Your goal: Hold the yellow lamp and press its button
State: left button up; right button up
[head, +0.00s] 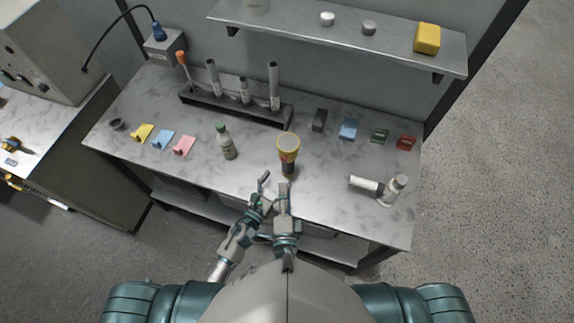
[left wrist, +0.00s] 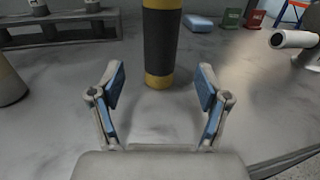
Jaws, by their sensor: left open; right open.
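The yellow lamp (head: 288,143) stands upright near the front middle of the table, with a wide round yellow head on top and a black grip below. In the left wrist view, the black grip with yellow bands (left wrist: 160,48) stands ahead, between and beyond the fingertips. Its head is cut off there, and I cannot make out the button. My left gripper (head: 267,192) is open and empty, front-left of the lamp; its blue-padded fingers (left wrist: 160,88) are spread apart. My right gripper (head: 284,190) is open, just in front of the lamp, and looks empty.
A small bottle (head: 227,143) stands left of the lamp. A black rack with tubes (head: 235,108) is behind. A white cylindrical device (head: 366,184) lies to the right. Small coloured blocks (head: 349,129) line the back right. A shelf (head: 340,38) overhangs the back.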

aim_at(285, 170)
pick_arm(q)
jog(key=x, duration=0.7)
jog(key=shift+w+d, duration=0.3)
jog(key=shift+d, duration=0.05)
jog(key=shift+a, duration=0.35)
jog(key=c, duration=1.3)
pick_arm(e)
jog(key=shift+a, duration=0.2)
pick_arm(q)
jog(key=shift+c, duration=0.4)
pick_arm(e)
jog(key=c, duration=0.7)
pick_arm(q)
jog(key=shift+d, duration=0.15)
pick_arm(e)
jog(key=shift+d, duration=0.15)
grip_shut()
jog(key=shift+d, duration=0.1)
pick_arm(q)
jog(key=shift+f, duration=0.1)
